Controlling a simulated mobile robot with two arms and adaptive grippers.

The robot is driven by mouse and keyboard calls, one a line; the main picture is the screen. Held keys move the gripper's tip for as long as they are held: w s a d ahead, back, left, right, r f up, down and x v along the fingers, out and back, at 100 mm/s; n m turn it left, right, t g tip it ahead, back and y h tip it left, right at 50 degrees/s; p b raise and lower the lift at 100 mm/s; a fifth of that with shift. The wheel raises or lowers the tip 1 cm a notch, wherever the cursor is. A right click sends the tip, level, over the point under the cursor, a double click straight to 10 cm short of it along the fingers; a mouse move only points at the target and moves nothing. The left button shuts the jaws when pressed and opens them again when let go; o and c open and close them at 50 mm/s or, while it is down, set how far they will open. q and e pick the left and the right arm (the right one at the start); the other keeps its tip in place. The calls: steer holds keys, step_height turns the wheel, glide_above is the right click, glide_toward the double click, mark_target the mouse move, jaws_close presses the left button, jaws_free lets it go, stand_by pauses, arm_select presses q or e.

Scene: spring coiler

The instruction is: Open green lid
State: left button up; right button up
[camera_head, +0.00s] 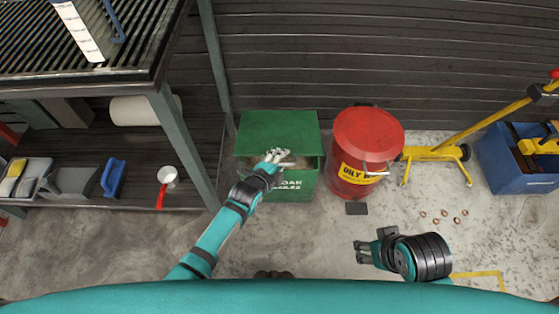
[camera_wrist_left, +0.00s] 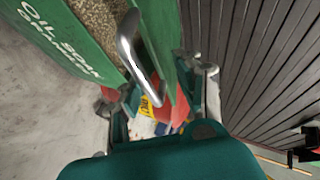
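The green lid (camera_head: 278,128) is on a green bin (camera_head: 300,190) marked for oil soak granules. The lid is raised a little at its front, and brown granules (camera_wrist_left: 98,14) show in the gap. A metal handle (camera_wrist_left: 138,55) sticks out from the lid (camera_wrist_left: 160,35) in the left wrist view; it also shows in the head view (camera_head: 290,164). My left gripper (camera_head: 276,156) is at the lid's front edge by the handle. Its fingers are apart in the left wrist view (camera_wrist_left: 160,100). I cannot tell whether they touch the lid. My right gripper (camera_head: 362,252) is open and empty above the floor.
A red oily-waste can (camera_head: 366,140) stands close to the right of the bin. A shelf rack (camera_head: 180,130) stands to the left. Several small rings (camera_head: 445,224) lie on the floor.

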arm_select(q)
steer(key=shift+r, duration=0.1)
steer(key=p+v, duration=1.7)
steer(key=v, duration=0.3)
steer(key=shift+s+f, duration=0.25)
steer(key=shift+f, duration=0.15)
stand_by(0.7)
steer(key=shift+p, duration=0.3)
stand_by(0.4)
